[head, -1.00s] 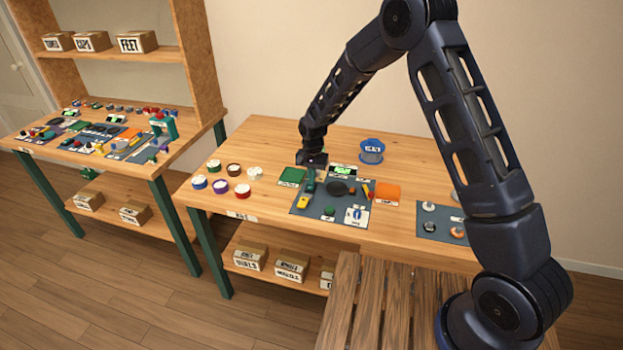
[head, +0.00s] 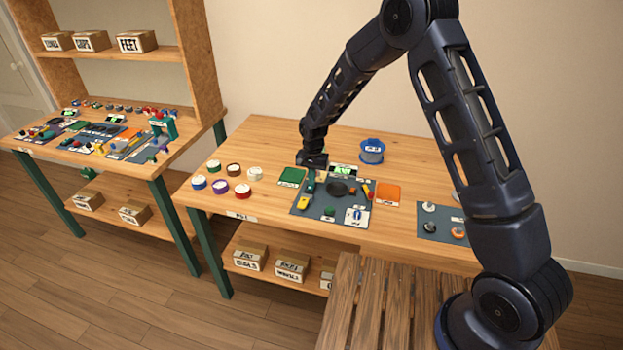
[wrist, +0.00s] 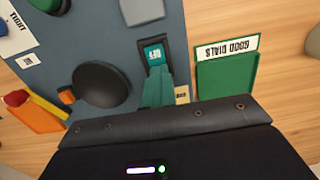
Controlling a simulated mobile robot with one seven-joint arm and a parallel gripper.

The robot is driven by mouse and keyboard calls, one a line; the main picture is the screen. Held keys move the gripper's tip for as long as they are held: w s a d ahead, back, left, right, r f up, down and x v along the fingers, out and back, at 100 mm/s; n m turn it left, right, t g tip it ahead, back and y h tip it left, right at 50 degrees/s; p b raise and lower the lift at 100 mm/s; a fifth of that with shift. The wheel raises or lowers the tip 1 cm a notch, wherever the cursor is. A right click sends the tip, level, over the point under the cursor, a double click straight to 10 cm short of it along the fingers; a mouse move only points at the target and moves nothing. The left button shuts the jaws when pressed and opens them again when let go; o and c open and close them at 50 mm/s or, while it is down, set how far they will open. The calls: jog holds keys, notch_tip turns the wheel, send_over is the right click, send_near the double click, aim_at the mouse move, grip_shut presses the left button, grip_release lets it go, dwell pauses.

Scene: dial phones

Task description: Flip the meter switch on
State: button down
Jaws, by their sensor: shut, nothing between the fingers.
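The grey mat (head: 330,213) lies on the near wooden table. In the wrist view, a dark housing with a teal lettered face (wrist: 155,55) is on the mat, probably the meter switch. Its small lettering looks like OFF, but I cannot read it surely. My gripper (wrist: 157,88) has teal fingers shut together with nothing between them. Their tips are at the near end of this housing; I cannot tell whether they touch it. In the head view my gripper (head: 311,185) points down at the mat's back left part. A lit green display (head: 343,171) stands behind the mat.
A black round dial (wrist: 102,84) is beside the switch. The green GOOD DIALS tray (wrist: 225,80) and an orange tray (wrist: 30,116) flank the mat. A blue-rimmed container (head: 371,151) stands behind. Several round pots (head: 221,186) stand left. The table's back left is clear.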

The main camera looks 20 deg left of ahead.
notch_tip(320, 180, up, 14)
jog(key=w, duration=0.1)
jog(key=d+r+t, duration=0.1)
jog(key=d+r, duration=0.9)
jog(key=d, duration=0.4)
jog(key=d+r+t, duration=0.1)
jog(key=d+r, duration=0.8)
jog(key=d, duration=0.6)
jog(key=s+d+r+t, duration=0.1)
jog(key=s+d+r, duration=0.2)
jog(key=s+d, duration=0.3)
jog(key=s+d+r+t, duration=0.15)
jog(key=s+d, duration=0.25)
jog(key=d, duration=0.5)
jog(key=s+d, duration=0.8)
jog(key=s, duration=0.4)
jog(key=shift+d+f+t, duration=0.3)
jog(key=shift+t, duration=0.15)
jog(key=shift+s, duration=0.1)
